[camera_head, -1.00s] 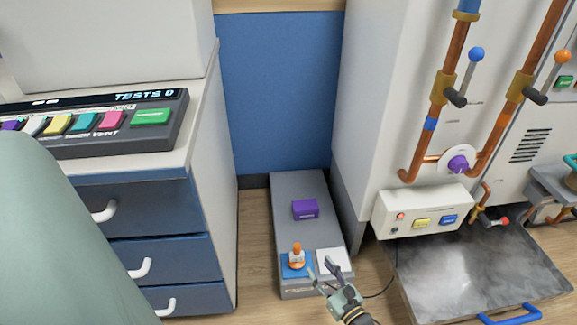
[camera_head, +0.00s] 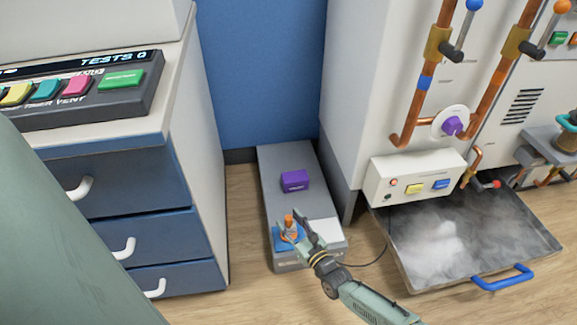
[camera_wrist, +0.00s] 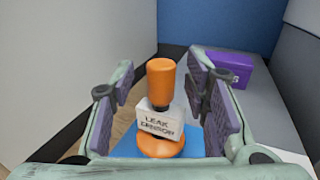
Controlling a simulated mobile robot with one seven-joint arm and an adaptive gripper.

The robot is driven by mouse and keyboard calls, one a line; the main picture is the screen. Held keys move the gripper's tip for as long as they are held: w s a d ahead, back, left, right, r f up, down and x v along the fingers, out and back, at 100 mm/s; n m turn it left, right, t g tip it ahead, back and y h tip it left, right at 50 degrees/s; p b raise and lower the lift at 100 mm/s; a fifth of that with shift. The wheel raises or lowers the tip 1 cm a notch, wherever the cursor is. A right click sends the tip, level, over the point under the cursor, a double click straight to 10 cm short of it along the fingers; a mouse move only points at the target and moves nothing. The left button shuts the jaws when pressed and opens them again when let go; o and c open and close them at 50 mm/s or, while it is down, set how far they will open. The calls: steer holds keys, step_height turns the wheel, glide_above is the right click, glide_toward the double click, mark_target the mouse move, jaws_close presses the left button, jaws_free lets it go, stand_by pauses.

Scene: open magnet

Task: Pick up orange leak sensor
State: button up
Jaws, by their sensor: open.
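The orange leak sensor (camera_wrist: 161,84) stands upright in the wrist view, with an orange knob, a white body labelled LEAK SENSOR and an orange base. It stands on a blue pad (camera_head: 279,239) at the near end of a low grey platform. In the head view the sensor (camera_head: 289,222) is partly hidden by my gripper. My gripper (camera_head: 298,224) is open. In the wrist view its two purple-padded fingers (camera_wrist: 162,103) are on the left and right of the sensor, with gaps on both sides.
A purple block (camera_head: 295,181) sits further back on the grey platform (camera_head: 282,160). A white pad (camera_head: 325,230) lies right of the blue one. Drawers (camera_head: 125,190) stand left, and a white cabinet (camera_head: 350,90) and a metal tray (camera_head: 440,240) stand right.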

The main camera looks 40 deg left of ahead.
steer(key=shift+w+a, duration=0.25)
steer(key=shift+a, duration=0.3)
steer(key=shift+c, duration=0.5)
jaws_close()
steer(key=shift+r, duration=0.1)
